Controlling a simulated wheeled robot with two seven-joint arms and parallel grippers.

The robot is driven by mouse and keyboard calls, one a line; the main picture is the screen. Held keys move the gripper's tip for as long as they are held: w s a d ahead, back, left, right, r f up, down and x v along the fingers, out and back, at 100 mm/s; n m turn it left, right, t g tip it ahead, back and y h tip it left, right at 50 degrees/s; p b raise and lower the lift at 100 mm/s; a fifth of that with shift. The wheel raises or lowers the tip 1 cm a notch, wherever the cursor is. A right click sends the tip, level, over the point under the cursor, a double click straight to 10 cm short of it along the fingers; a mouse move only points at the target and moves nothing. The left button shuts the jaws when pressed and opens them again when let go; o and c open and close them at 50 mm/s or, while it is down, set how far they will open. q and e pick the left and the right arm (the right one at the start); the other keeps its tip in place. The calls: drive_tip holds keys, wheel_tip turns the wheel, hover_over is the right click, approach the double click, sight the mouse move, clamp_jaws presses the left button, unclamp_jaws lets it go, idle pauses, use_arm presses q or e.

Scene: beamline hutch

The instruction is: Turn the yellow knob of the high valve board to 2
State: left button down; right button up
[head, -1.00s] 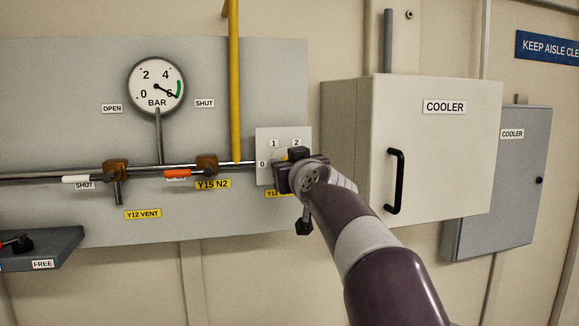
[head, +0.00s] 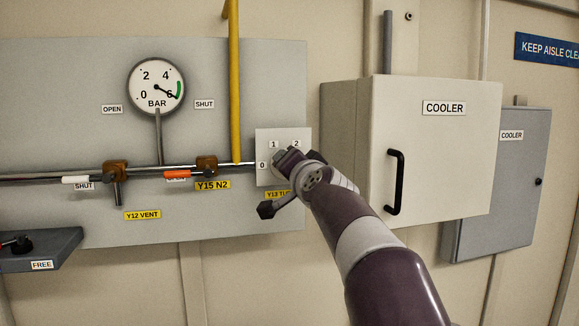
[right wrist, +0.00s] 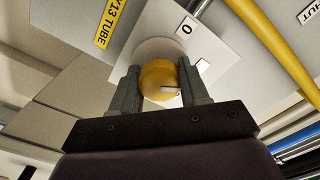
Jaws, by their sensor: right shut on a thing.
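The high valve board (head: 60,120) is a grey panel on the wall. At its right end is a white dial plate (head: 264,142) marked 0, 1 and 2. My right gripper (head: 282,156) is at this plate in the head view and hides the knob there. In the right wrist view the yellow knob (right wrist: 158,78) sits between the two fingers of my right gripper (right wrist: 158,68), which is shut on it. A small white mark on the knob points toward the right-hand finger. The 0 label shows above right; another label is partly covered by that finger. My left gripper is out of view.
A pressure gauge (head: 156,87), a yellow vertical pipe (head: 235,80) and a horizontal pipe with valves (head: 205,166) are left of the plate. A cooler box with a black handle (head: 395,181) juts out close to the right of my arm. A grey shelf (head: 45,250) is at lower left.

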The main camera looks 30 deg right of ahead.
drive_tip(key=m, duration=0.4)
drive_tip(key=r+m, duration=0.1)
drive_tip(key=m, duration=0.1)
drive_tip(key=shift+s+d+m+p, duration=0.1)
drive_tip(key=shift+s+m+p, duration=0.1)
drive_tip(key=shift+m+p, duration=0.1)
drive_tip(key=m, duration=0.4)
drive_tip(key=shift+f+m, duration=0.25)
drive_tip(key=shift+m, duration=0.15)
drive_tip(key=shift+w+m, duration=0.1)
drive_tip(key=shift+m, duration=0.2)
drive_tip(key=shift+f, duration=0.1)
drive_tip(key=o, duration=1)
drive_tip(key=shift+f, duration=0.1)
drive_tip(key=shift+o, duration=0.2)
drive_tip(key=shift+d+f, duration=0.1)
drive_tip(key=shift+d, duration=0.1)
